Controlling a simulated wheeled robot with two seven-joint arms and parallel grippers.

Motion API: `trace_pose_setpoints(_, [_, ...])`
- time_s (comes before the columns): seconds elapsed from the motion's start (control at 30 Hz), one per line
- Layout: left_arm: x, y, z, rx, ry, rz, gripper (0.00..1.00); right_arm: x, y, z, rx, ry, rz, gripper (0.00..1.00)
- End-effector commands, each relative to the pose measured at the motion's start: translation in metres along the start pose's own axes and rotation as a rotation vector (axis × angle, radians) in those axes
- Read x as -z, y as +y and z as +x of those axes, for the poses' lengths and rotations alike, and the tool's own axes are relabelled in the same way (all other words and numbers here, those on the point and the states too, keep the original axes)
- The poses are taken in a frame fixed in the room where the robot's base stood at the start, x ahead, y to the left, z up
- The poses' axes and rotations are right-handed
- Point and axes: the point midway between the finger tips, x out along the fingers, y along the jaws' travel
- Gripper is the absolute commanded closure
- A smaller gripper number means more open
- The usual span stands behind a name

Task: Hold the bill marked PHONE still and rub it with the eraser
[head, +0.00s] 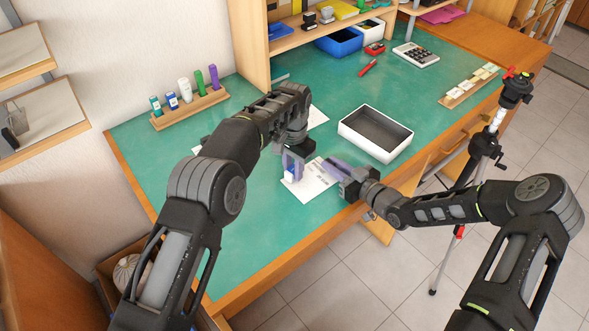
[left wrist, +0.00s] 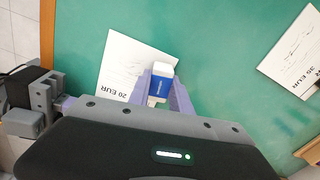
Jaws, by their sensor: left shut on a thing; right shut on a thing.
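A white bill (head: 317,186) lies near the front edge of the green desk. It also shows in the left wrist view (left wrist: 118,62), where it reads 20 EUR; I cannot read the word PHONE on it. My left gripper (head: 291,171) is shut on a blue and white eraser (left wrist: 160,84) over the bill. I cannot tell whether the eraser touches the paper. My right gripper (head: 334,168) is shut at the bill's right side, its purple fingers over the bill's edge. My left gripper's purple fingers flank the eraser in the left wrist view (left wrist: 160,92).
A white-rimmed dark tray (head: 401,150) stands right of the bill. Another bill (left wrist: 297,52) lies apart, partly behind my left arm in the head view. A rack of markers (head: 190,108) stands at the back left. A tripod (head: 487,140) stands off the desk's right front.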

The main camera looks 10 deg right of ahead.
Motion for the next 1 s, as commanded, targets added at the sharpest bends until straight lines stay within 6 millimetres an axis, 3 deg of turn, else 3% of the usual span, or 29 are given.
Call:
trace_pose_setpoints(0.6, [0.001, 0.001, -0.063, 0.000, 0.004, 0.000, 1.00, 0.000, 0.000, 0.000, 0.000, -0.001, 0.000, 1.00])
trace_pose_setpoints(1.0, [0.001, 0.001, -0.069, -0.001, 0.002, 0.001, 1.00, 0.000, 0.000, 0.000, 0.000, -0.001, 0.000, 1.00])
